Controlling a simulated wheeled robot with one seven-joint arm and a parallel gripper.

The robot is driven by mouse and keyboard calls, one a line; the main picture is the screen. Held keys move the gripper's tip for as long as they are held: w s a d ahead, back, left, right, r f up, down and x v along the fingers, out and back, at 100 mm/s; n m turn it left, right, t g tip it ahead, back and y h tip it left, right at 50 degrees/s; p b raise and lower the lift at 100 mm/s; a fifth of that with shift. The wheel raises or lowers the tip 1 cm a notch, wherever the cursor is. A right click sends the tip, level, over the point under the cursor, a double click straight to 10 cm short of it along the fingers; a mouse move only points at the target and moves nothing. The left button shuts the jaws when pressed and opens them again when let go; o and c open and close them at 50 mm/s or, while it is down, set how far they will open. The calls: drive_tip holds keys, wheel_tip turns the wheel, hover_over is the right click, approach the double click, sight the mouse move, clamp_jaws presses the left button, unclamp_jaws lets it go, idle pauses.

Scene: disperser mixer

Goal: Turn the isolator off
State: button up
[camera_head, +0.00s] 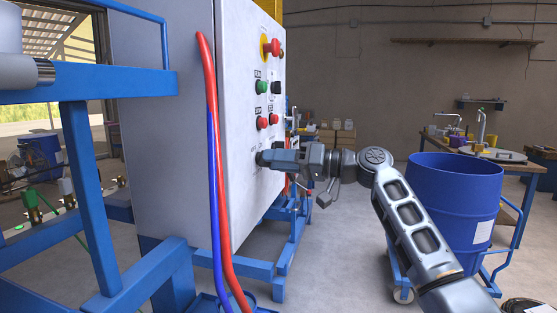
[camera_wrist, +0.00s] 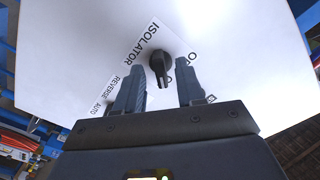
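The isolator is a black rotary knob (camera_wrist: 160,66) on the white panel, beside the printed word ISOLATOR in the wrist view. The word by its other side begins with O and is partly hidden by a finger. The knob's pointer end is toward my gripper (camera_wrist: 162,84). My gripper is open, with one finger on each side of the knob; I cannot tell whether either touches it. In the head view my gripper (camera_head: 268,158) is at the lower front of the control cabinet (camera_head: 238,120) and hides the knob.
Red and blue hoses (camera_head: 212,130) hang on the cabinet's near side. A blue drum (camera_head: 455,205) stands right of my arm. A REVERSE AUTO label (camera_wrist: 113,93) lies left of the knob.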

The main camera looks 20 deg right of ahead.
drive_tip(key=shift+c, duration=0.2)
clamp_jaws()
